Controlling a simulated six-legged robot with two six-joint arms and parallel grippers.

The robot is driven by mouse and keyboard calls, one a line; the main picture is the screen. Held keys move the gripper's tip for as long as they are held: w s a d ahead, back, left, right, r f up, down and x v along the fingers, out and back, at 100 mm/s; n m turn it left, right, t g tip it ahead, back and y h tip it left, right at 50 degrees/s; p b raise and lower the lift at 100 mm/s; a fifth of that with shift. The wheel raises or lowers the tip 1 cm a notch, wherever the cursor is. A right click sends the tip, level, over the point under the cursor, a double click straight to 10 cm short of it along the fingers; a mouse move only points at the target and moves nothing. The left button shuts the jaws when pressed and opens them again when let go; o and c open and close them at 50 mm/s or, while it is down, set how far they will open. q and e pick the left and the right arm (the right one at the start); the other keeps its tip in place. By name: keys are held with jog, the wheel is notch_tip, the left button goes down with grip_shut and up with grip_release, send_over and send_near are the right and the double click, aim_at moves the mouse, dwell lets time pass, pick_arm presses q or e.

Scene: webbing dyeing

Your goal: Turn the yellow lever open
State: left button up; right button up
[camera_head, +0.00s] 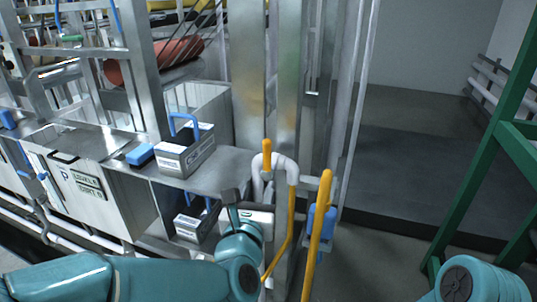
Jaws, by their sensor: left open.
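A short yellow lever (267,152) stands upright at the top of a white bent pipe (282,168), in front of the steel column. A longer yellow bar (318,235) rises at a slight tilt to its right, and I cannot tell whether it is also a lever. My left gripper (250,207) is open, below and slightly left of the short lever, apart from it in the picture. Its fingers show only partly against the pipework. My right arm shows at the bottom right, but its gripper is out of view.
A grey metal box with a blue handle (185,152) stands on the steel ledge, with a blue block (140,155) beside it. A blue part (322,222) sits behind the long yellow bar. A green frame (477,185) stands at right. The dark floor between is clear.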

aim_at(267, 155)
pick_arm(q)
jog(key=w+p, duration=0.2)
jog(key=w, duration=0.3)
jog(key=w+d+p, duration=0.1)
jog(key=w+p, duration=0.1)
jog(key=w, duration=0.2)
jog(key=w+p, duration=0.2)
jog(key=w, duration=0.3)
jog(key=shift+w+d, duration=0.3)
jog(key=shift+w, duration=0.05)
jog(key=shift+w+d, duration=0.1)
jog(key=shift+w, duration=0.25)
jog(key=shift+s, duration=0.1)
